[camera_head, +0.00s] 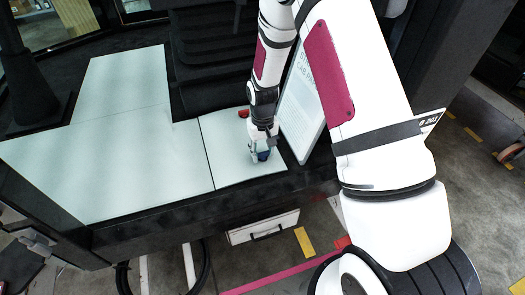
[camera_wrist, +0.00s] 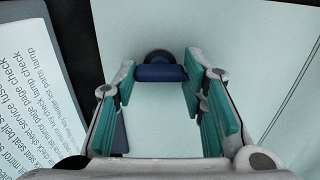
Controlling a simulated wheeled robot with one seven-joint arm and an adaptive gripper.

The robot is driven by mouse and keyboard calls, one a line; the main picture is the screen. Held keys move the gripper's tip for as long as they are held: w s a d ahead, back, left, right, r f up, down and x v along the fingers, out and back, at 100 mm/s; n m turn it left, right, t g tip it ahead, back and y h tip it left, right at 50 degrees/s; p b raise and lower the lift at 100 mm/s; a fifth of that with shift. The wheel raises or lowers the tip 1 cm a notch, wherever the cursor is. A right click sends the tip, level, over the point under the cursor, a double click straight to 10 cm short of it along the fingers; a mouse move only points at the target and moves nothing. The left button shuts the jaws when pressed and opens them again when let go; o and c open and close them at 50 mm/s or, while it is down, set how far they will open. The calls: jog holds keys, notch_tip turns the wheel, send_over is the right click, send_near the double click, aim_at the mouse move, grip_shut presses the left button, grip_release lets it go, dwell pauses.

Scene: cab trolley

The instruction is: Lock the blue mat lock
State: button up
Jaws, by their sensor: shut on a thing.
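The blue mat lock (camera_head: 263,156) sits near the front edge of the right pale mat panel (camera_head: 225,150). My gripper (camera_head: 262,149) is down over it from above. In the wrist view the blue lock (camera_wrist: 160,73) is a short bar lying crosswise between the teal pads of my gripper (camera_wrist: 160,80), with a dark round part behind it. The fingertips meet the two ends of the bar. Whether the lock is locked or unlocked cannot be told.
A red knob (camera_head: 243,113) sits farther back on the mat. A white board with printed text (camera_head: 302,100) stands right of my gripper, and its text also shows in the wrist view (camera_wrist: 40,90). A wide mat (camera_head: 105,150) lies clear at left. A drawer-like white panel (camera_head: 263,228) is below the edge.

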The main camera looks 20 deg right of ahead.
aim_at(263, 153)
dwell(0.3)
jog(key=o, duration=1.2)
jog(key=shift+c, duration=0.2)
notch_tip(263, 153, up, 12)
